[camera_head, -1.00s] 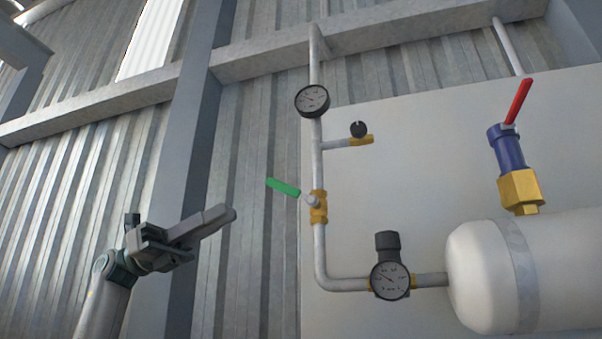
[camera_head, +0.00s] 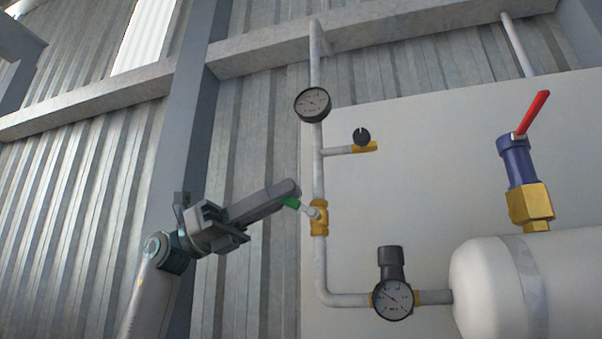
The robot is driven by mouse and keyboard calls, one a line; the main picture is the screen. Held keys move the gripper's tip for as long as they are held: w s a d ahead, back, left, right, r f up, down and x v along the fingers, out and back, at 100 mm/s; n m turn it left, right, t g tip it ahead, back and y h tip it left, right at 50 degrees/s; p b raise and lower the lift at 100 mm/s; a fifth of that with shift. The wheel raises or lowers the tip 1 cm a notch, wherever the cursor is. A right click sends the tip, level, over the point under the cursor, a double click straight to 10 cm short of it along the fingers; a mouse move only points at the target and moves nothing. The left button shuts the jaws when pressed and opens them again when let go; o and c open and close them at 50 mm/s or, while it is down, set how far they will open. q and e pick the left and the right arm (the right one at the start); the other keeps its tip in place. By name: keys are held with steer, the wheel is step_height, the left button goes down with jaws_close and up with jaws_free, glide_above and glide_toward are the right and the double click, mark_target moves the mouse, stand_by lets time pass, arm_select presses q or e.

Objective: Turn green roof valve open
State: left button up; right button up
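The green valve handle (camera_head: 291,202) sticks out to the left of a brass valve body (camera_head: 319,218) on the vertical grey pipe. Only a short green piece near the valve shows; the rest is hidden behind my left gripper (camera_head: 287,189). My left gripper comes in from the lower left, its fingers overlapping the handle in the picture. The fingers line up as one bar, so I cannot tell whether they are open, shut or touching the handle. My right gripper is not in view.
A round gauge (camera_head: 313,105) and a side tap with a black knob (camera_head: 362,137) sit above the valve. A regulator gauge (camera_head: 393,299) is below, beside the white tank (camera_head: 490,285). A red-handled blue valve (camera_head: 517,161) stands on the tank.

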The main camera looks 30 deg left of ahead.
arm_select(q)
steer(key=x, duration=0.2)
steer(key=shift+d+r+p, duration=0.2)
steer(key=shift+d+p, duration=0.1)
steer(key=shift+p, duration=0.1)
steer(key=shift+w+d+r, duration=0.15)
steer(key=shift+w+d, duration=0.1)
steer(key=shift+d, duration=0.35)
jaws_close()
stand_by(0.7)
steer(key=shift+s+p, duration=0.1)
steer(key=shift+p, duration=0.2)
